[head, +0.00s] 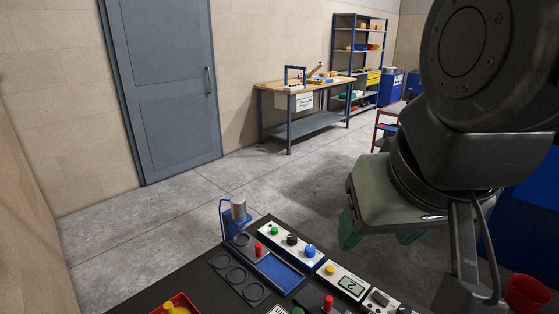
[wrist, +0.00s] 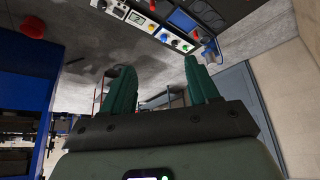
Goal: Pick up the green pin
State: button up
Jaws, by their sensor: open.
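A small green top (head: 297,311) shows at the bottom edge of the head view, on the dark bench. It is mostly cut off, and I cannot tell for sure that it is the green pin. My gripper (head: 380,238) hangs in the air at the right of the head view, above and to the right of the bench. In the wrist view my gripper (wrist: 160,64) has its two green fingers spread apart with nothing between them. No green pin can be made out in the wrist view.
The bench (head: 150,299) carries a control box (head: 268,227) with green, black and blue controls, a blue recess (head: 279,271), a red pin (head: 259,249), another red piece (head: 328,302), a meter box (head: 347,284), a blue press (head: 236,220) and a red tray (head: 184,299). A red cup (head: 527,292) stands right.

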jog(key=w+d+f+m+t+y, duration=0.15)
jog(key=f+m+y, duration=0.25)
jog(key=f+m, duration=0.65)
jog(key=w+f+m+t+y, duration=0.3)
jog(key=f+m+y, duration=0.35)
jog(key=f, duration=0.75)
jog(key=w+f+m+t+y, duration=0.2)
jog(key=f+m+y, duration=0.1)
jog(key=f+m, duration=0.85)
jog(key=shift+n, duration=0.55)
jog(key=x, duration=0.7)
jog(key=f+x, duration=0.1)
jog(key=x, duration=0.2)
jog(key=shift+a+f, duration=0.1)
jog(key=shift+a, duration=0.1)
jog(key=c, duration=1.1)
